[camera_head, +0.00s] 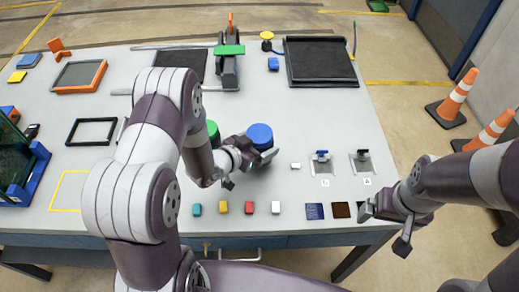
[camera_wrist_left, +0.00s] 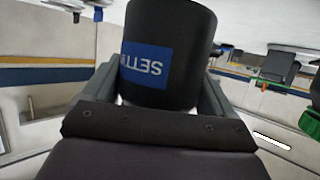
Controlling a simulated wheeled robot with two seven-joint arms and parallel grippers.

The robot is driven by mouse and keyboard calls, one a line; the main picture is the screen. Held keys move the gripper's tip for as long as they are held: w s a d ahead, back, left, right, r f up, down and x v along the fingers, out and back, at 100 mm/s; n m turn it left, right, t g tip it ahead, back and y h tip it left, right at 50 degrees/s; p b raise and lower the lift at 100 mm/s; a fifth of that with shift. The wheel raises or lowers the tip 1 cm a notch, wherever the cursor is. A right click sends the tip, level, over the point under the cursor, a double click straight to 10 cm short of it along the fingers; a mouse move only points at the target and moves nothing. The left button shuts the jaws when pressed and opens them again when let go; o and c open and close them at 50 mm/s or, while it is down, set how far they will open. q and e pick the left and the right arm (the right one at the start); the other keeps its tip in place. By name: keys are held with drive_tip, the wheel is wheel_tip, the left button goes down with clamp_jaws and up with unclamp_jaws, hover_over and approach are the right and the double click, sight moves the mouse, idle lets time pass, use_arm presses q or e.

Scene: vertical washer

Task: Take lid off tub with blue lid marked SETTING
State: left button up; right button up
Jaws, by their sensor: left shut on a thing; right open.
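The tub is a dark cylinder (camera_wrist_left: 170,30) with a blue label whose letters, partly hidden, begin SETT and appear upside down in the left wrist view. In the head view its round blue lid (camera_head: 260,135) is on top, near the middle of the table. My left gripper (camera_head: 249,167) is shut on the tub's body, one finger on each side. I cannot tell whether the tub touches the table. My right gripper (camera_head: 385,229) is open and empty by the table's front right edge, far from the tub.
A green lid (camera_head: 212,128) shows just left of the tub, partly behind my left arm. Small coloured blocks (camera_head: 249,208) lie in front. Two switch plates (camera_head: 322,163) are to the right. A black tray (camera_head: 321,62) lies at the back. White table is clear between.

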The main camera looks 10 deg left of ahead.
use_arm(q)
wheel_tip(320, 180, down, 3)
drive_tip(key=shift+s+d+r, duration=0.1)
drive_tip(key=shift+w+f, duration=0.2)
drive_tip(key=shift+f, duration=0.1)
drive_tip(key=shift+s, duration=0.1)
drive_tip(key=o, duration=1.7)
drive_tip(key=shift+f, duration=0.15)
drive_tip(key=shift+c, duration=0.2)
drive_tip(key=shift+o, duration=1)
